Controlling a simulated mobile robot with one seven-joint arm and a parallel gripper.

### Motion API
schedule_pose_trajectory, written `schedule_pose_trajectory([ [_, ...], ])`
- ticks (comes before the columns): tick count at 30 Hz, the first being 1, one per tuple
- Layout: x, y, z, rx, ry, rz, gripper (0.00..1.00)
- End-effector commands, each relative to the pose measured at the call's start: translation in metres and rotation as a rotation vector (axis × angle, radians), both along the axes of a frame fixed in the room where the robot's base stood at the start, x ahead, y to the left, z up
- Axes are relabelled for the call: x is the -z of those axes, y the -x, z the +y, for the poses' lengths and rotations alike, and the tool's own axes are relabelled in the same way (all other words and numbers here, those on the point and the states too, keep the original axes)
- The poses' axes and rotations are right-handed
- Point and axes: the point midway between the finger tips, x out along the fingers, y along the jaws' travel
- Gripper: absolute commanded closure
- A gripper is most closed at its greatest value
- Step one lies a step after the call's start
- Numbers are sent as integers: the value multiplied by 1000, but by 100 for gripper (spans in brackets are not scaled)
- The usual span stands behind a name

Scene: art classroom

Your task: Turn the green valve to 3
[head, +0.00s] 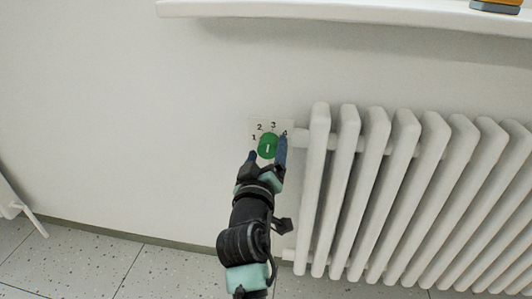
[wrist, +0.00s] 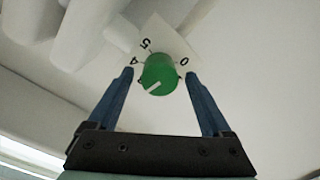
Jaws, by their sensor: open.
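The green valve (head: 267,147) is a round knob on a pale plate with printed numbers, at the left end of the radiator. In the head view 1, 2, 3 and 4 show around its upper side. In the wrist view the knob (wrist: 163,70) carries a white line slanting to the lower left; 5, 4 and 0 show on the plate. I cannot tell exactly which number the line marks. My gripper (wrist: 159,80) is open, with one blue finger on each side of the knob and a visible gap to each. In the head view my gripper (head: 267,155) reaches up from below.
The white ribbed radiator (head: 376,190) stands right of the valve, close to my right finger. A white sill (head: 350,12) runs above. The wall (head: 130,110) to the left is bare. A white object (head: 18,205) stands at the far left over the speckled tile floor (head: 60,262).

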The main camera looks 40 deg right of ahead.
Motion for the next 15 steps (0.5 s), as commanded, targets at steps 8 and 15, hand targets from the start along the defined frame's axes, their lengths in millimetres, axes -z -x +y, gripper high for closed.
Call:
schedule_pose_trajectory([
  [8,-2,12,15,-2,1,3,17],
  [15,-2,43,50,-4,2,4,17],
])
